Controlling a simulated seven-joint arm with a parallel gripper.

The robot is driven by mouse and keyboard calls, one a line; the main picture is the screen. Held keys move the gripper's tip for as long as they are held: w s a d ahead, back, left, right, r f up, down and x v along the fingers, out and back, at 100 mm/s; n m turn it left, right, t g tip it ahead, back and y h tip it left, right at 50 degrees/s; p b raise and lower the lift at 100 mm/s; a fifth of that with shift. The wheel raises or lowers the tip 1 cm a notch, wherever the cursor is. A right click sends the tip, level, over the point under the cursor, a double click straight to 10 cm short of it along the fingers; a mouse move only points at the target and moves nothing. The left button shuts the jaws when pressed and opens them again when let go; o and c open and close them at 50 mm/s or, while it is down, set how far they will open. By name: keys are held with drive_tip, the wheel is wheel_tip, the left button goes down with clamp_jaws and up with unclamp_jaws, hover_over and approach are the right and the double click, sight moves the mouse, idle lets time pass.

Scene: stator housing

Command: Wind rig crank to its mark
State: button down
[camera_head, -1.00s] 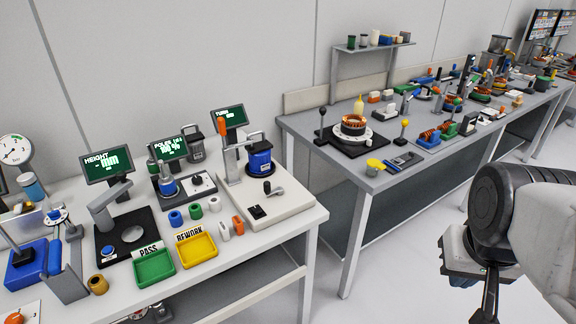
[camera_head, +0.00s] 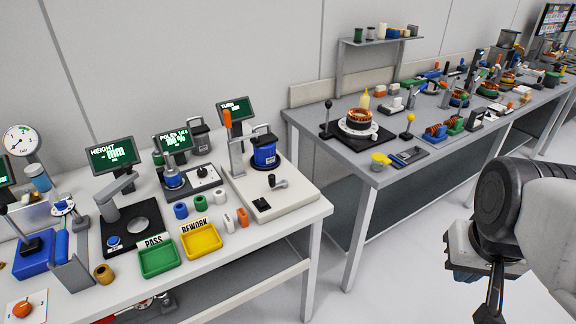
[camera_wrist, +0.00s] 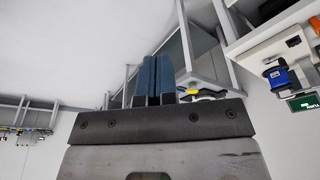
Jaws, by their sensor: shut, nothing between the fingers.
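The rig with the crank is a white base plate (camera_head: 260,210) at the right end of the near bench in the head view. My gripper (camera_head: 490,306) hangs at the lower right over the floor, well apart from the rig. In the wrist view its blue fingers (camera_wrist: 158,78) are together and empty. The rig's blue pot (camera_wrist: 280,76) shows there at the right.
A green PASS tray (camera_head: 159,258) and a yellow REWORK tray (camera_head: 201,240) sit at the bench front, with several small spools behind. A second bench (camera_head: 372,177) with a stator (camera_head: 358,122) stands to the right. Open floor (camera_head: 415,250) lies between bench and arm.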

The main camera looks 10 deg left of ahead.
drive_tip(key=c, duration=1.5)
unclamp_jaws()
drive_tip(key=o, duration=0.5)
drive_tip(key=shift+w+a+r+n, duration=0.25)
drive_tip(key=shift+w+n, duration=0.05)
drive_tip(key=shift+w, duration=0.3)
drive_tip(key=w+a+r+n, duration=0.2)
drive_tip(key=w+a+n, duration=0.4)
drive_tip(key=w, duration=0.6)
drive_tip(key=shift+w+a+r+n+g, duration=0.15)
drive_tip(key=shift+a+n+g, duration=0.1)
drive_tip(key=shift+n+g, duration=0.25)
drive_tip(key=n+g, duration=0.2)
drive_tip(key=n, duration=1.8)
hover_over(271, 175)
wheel_tip(271, 175, down, 12)
drive_tip(key=shift+d, duration=0.1)
drive_tip(key=shift+f, duration=4.35)
drive_tip(key=shift+f, duration=0.1)
